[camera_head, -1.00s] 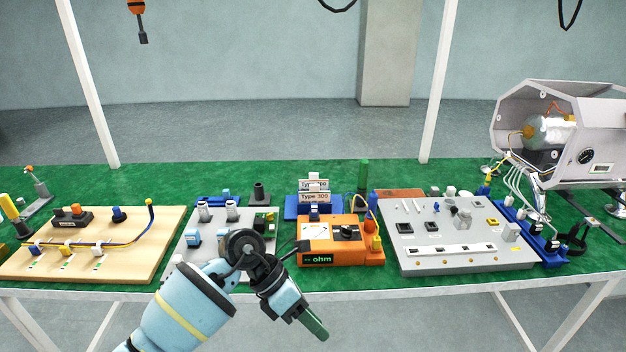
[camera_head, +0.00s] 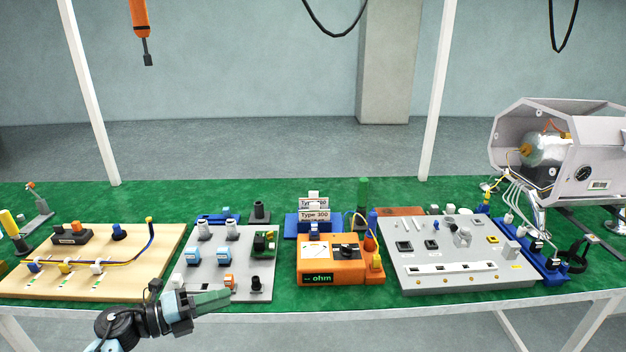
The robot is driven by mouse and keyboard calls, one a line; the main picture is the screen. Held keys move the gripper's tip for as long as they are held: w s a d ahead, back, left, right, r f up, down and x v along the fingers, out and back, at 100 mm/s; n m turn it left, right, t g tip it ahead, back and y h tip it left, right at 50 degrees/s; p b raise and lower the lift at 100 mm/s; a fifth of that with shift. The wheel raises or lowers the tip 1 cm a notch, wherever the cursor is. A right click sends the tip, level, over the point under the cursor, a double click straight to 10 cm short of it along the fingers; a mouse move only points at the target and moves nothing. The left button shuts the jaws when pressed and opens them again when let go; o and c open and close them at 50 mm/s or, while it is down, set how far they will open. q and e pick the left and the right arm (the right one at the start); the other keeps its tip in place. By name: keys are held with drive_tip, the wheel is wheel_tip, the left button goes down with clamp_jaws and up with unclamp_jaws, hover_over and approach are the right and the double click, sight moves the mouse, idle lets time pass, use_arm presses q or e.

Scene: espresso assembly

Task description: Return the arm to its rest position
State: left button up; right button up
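My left arm comes in at the bottom left, and its gripper (camera_head: 214,301) is in front of the table's front edge, below the grey connector board. Its green fingers point right and lie together as one narrow bar, with nothing seen between them. My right gripper is not in view.
A green-topped table holds a wooden cable board (camera_head: 150,262), a grey board (camera_head: 212,288) with blue and orange blocks, an orange ohm meter (camera_head: 322,262), a larger grey board (camera_head: 460,281) and an open-fronted machine housing (camera_head: 590,150). An orange tool (camera_head: 140,20) hangs at top left.

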use_arm(q)
drive_tip(key=w+a+r+n+t+y, duration=0.65)
drive_tip(key=w+a+n+t, duration=0.35)
drive_tip(key=n, duration=0.5)
drive_tip(key=a+f+n+g+y, duration=0.2)
drive_tip(key=a+f+n+y, duration=0.75)
drive_tip(key=n, duration=0.65)
drive_tip(key=s+d+f+g+h, duration=0.1)
drive_tip(key=s+d+f, duration=0.3)
drive_tip(key=s+f, duration=0.25)
drive_tip(key=s+d+f+g, duration=0.2)
drive_tip(key=s+d+f, duration=0.25)
drive_tip(key=s, duration=0.35)
drive_tip(key=s+d+f+g+h, duration=0.1)
drive_tip(key=s+d+f, duration=0.2)
drive_tip(key=s+f, duration=0.4)
drive_tip(key=s+d+f+g, duration=0.1)
drive_tip(key=s+d, duration=0.1)
drive_tip(key=s, duration=0.6)
drive_tip(key=s+d+f+n+g, duration=0.1)
drive_tip(key=s+d, duration=0.2)
drive_tip(key=s, duration=0.5)
drive_tip(key=s+d+f+g, duration=0.1)
drive_tip(key=s+d, duration=0.2)
drive_tip(key=s, duration=0.5)
drive_tip(key=shift+s+h, duration=0.4)
